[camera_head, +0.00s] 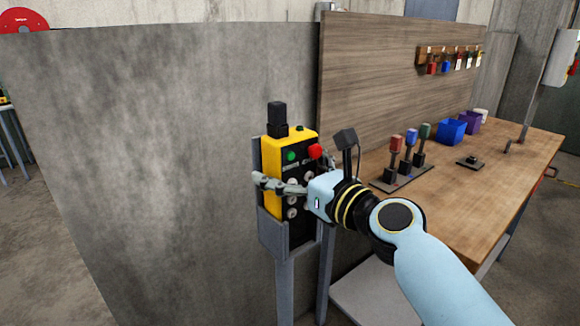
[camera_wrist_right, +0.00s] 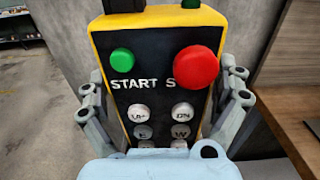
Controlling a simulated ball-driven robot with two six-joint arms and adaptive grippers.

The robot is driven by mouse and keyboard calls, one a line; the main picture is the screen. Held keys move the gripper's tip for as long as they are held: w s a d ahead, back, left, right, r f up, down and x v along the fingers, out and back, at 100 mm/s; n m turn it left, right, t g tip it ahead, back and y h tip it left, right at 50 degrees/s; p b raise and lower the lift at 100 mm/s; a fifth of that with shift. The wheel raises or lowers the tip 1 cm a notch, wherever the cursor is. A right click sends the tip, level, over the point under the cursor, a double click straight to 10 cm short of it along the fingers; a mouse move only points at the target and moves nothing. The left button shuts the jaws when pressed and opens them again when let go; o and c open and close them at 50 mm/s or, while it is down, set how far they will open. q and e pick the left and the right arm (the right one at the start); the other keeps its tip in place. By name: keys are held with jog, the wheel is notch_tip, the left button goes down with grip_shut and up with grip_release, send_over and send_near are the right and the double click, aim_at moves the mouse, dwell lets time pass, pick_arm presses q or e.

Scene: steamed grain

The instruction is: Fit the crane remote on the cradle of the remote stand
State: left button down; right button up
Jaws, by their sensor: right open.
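The crane remote (camera_head: 273,155) is yellow and black with a green button, a red button and several grey buttons. It stands upright in the cradle of the grey remote stand (camera_head: 272,228), its lower part behind the cradle's front. My right gripper (camera_head: 293,172) is open, with one finger on each side of the remote. In the right wrist view the remote (camera_wrist_right: 150,55) fills the middle between the open fingers (camera_wrist_right: 165,100); I cannot tell whether they touch it. My left gripper is not in view.
A grey concrete wall (camera_head: 150,150) stands behind and left of the stand. A wooden workbench (camera_head: 480,195) at right holds a rack of coloured-handled tools (camera_head: 402,178), a blue bin (camera_head: 451,131) and a purple bin (camera_head: 470,122). Key tags hang on the back panel.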

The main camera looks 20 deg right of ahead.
jog(key=v, duration=1.2)
notch_tip(320, 180, down, 20)
jog(key=d+n+g+h+b, duration=0.1)
jog(key=d+g+h+b, duration=0.15)
jog(key=b, duration=0.35)
jog(key=s+d+f+n+g+h+b, duration=0.1)
jog(key=s+f+n+g+b, duration=0.25)
jog(key=f, duration=0.95)
jog(key=s+d+f+n+g+h, duration=0.15)
jog(key=s+f+n, duration=0.25)
jog(key=s+f, duration=0.55)
jog(key=s+d+f+n+g+b, duration=0.1)
jog(key=s+f+n+g, duration=0.1)
jog(key=s+f+n, duration=0.5)
jog(key=s+d+f+n+g+b, duration=0.25)
jog(key=s+f, duration=0.25)
jog(key=f, duration=0.6)
jog(key=s+d+f+n+g+h, duration=0.1)
jog(key=s+f+n+g, duration=0.1)
jog(key=s+n, duration=0.5)
jog(key=s+d+f+n+g+h, duration=0.1)
jog(key=s+f+n+g, duration=0.1)
jog(key=s+n, duration=0.5)
jog(key=shift+s+f, duration=0.85)
jog(key=shift+s, duration=0.5)
